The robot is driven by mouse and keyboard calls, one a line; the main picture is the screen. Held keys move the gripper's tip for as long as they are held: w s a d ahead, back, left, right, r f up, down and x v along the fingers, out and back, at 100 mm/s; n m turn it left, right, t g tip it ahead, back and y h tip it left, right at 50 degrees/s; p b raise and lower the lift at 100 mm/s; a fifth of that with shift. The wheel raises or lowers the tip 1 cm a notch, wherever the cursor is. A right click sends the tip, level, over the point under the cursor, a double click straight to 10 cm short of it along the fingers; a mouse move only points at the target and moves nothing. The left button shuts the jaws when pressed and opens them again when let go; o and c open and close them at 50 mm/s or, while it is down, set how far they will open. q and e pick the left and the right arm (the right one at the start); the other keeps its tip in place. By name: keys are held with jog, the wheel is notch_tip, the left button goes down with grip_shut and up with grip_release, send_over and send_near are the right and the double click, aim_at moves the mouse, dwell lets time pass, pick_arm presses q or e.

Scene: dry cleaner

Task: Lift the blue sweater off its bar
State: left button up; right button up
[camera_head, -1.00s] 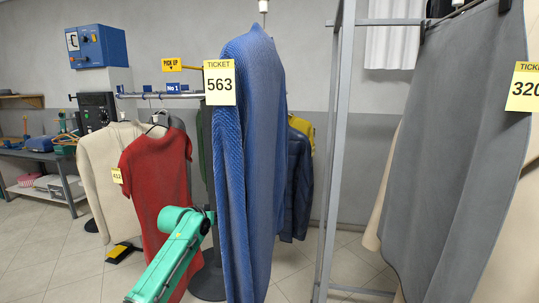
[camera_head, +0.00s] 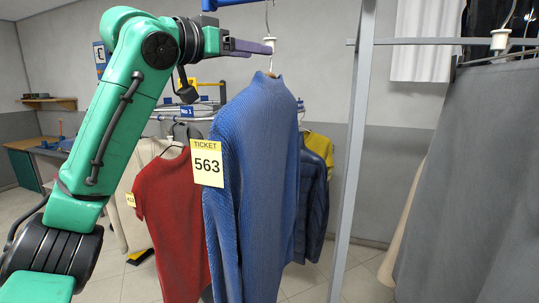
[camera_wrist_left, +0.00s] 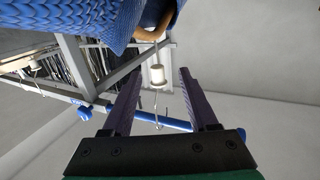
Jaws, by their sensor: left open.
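The blue sweater (camera_head: 262,190) hangs upright with a yellow ticket 563 (camera_head: 207,163) on its shoulder. Its hanger has a thin hook (camera_head: 267,17) and a white collar (camera_head: 268,42) above the neck. A blue bar (camera_head: 228,3) shows at the top edge; where the hook meets it is hard to see. My left gripper (camera_head: 268,47) reaches in from the left at collar height. In the left wrist view the fingers are open, with the white collar (camera_wrist_left: 157,75) appearing between them and the blue bar (camera_wrist_left: 165,122) beyond. My right gripper is not in view.
A red top (camera_head: 178,215), a dark blue jacket (camera_head: 312,190) and a yellow garment (camera_head: 320,146) hang behind the sweater. A grey metal post (camera_head: 353,150) and a large grey garment (camera_head: 470,180) stand on the right. Tiled floor shows below.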

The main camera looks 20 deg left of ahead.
pick_arm(q)
jog(key=p+x, duration=0.2)
jog(key=x, duration=0.1)
jog(key=r+p+x, duration=0.1)
jog(key=p+x, duration=0.1)
jog(key=shift+d, duration=0.3)
jog(key=shift+w+f, duration=0.25)
jog(key=shift+f, duration=0.05)
jog(key=shift+c, duration=0.5)
grip_shut()
jog(key=shift+r, duration=0.2)
